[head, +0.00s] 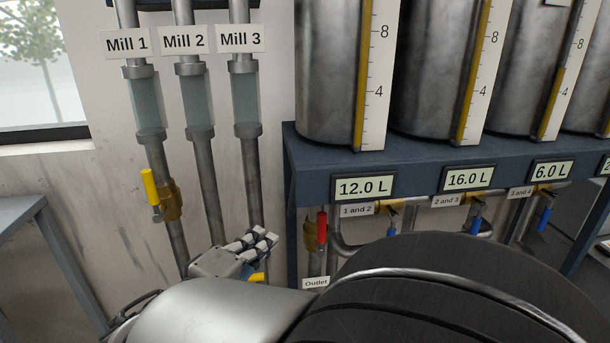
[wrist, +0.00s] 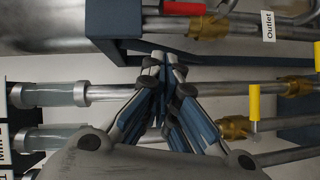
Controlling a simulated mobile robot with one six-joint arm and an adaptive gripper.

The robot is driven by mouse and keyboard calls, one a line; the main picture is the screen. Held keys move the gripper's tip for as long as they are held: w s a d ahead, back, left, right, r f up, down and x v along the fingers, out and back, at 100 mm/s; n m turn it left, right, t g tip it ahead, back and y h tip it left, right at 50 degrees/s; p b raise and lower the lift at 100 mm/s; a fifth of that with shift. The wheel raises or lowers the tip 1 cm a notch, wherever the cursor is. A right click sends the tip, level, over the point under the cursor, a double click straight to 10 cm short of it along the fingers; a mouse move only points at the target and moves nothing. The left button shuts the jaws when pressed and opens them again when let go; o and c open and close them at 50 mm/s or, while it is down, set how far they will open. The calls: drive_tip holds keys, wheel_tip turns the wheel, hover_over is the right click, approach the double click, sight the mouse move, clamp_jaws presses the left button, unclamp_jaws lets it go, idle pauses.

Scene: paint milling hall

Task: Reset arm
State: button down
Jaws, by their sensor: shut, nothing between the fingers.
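My gripper (head: 266,238) is in front of the lower part of the Mill 2 and Mill 3 pipes in the head view. Its fingers are shut and hold nothing. In the wrist view the closed fingertips (wrist: 163,60) point toward the blue bench frame and the pipes. The gripper appears apart from the valve handles. My arm covers the lower middle of the head view and hides the lower pipes.
The Mill 1 pipe has an upright yellow handle (head: 149,187). Another yellow handle (head: 257,277) shows partly beneath my gripper. A red handle (head: 321,226) is near the Outlet label. Steel tanks (head: 330,75) stand on the blue bench (head: 300,165). A grey table (head: 20,212) is left.

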drive_tip(key=s+d+f+m+g+h, duration=0.1)
drive_tip(key=s+d+f+m+g, duration=0.2)
drive_tip(key=d, duration=0.8)
drive_tip(key=s+d+m+g+h, duration=0.15)
drive_tip(key=s+d+g, duration=0.3)
drive_tip(key=d, duration=0.65)
drive_tip(key=s+d+f+m+g+y, duration=0.1)
drive_tip(key=s+f+m+y, duration=0.1)
drive_tip(key=s, duration=0.5)
drive_tip(key=s+d+f+m+g+y, duration=0.1)
drive_tip(key=s+f+m+g+y, duration=0.1)
drive_tip(key=s+m+y, duration=0.3)
drive_tip(key=s+y, duration=0.1)
drive_tip(key=s, duration=0.2)
drive_tip(key=shift+s+f+y, duration=0.25)
drive_tip(key=shift+y, duration=0.1)
drive_tip(key=shift+d, duration=0.1)
